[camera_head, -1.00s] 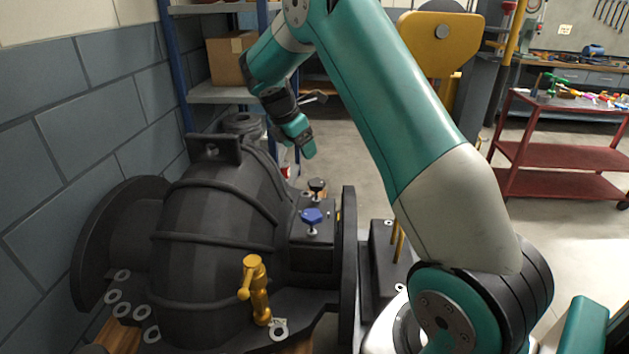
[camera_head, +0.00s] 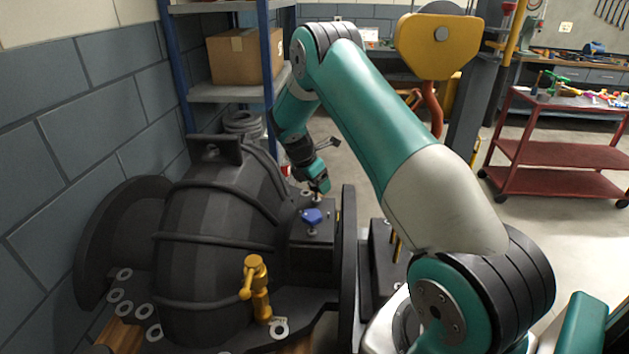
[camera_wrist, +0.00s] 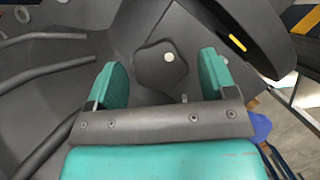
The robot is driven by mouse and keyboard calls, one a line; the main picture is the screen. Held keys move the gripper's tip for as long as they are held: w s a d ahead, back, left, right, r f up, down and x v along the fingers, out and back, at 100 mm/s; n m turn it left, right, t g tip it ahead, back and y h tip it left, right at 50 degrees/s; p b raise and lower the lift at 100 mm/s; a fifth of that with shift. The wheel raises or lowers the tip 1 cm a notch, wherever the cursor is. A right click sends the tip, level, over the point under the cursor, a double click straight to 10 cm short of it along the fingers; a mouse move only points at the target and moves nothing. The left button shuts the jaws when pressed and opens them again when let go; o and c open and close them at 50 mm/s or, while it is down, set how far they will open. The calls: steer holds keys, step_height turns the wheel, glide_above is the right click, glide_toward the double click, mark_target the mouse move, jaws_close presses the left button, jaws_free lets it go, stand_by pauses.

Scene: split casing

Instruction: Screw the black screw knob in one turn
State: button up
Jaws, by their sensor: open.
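The black screw knob (camera_wrist: 152,72) is a dark, lobed shape with a pale round spot, seen in the wrist view between the two teal fingers of my gripper (camera_wrist: 163,66). The fingers are open, with a gap showing on each side of the knob. In the head view my gripper (camera_head: 321,184) points down over the knob's place on the casing (camera_head: 218,215) and hides most of the knob.
A blue knob (camera_head: 312,216) stands close in front of the black one, and its edge shows in the wrist view (camera_wrist: 257,126). A brass valve (camera_head: 257,285) stands on the casing's near flange. An upright dark flange (camera_head: 348,260) rises just right of the knobs.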

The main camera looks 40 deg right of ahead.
steer(key=shift+c, duration=0.2)
steer(key=c, duration=0.9)
steer(key=shift+o, duration=0.2)
steer(key=shift+m, duration=0.3)
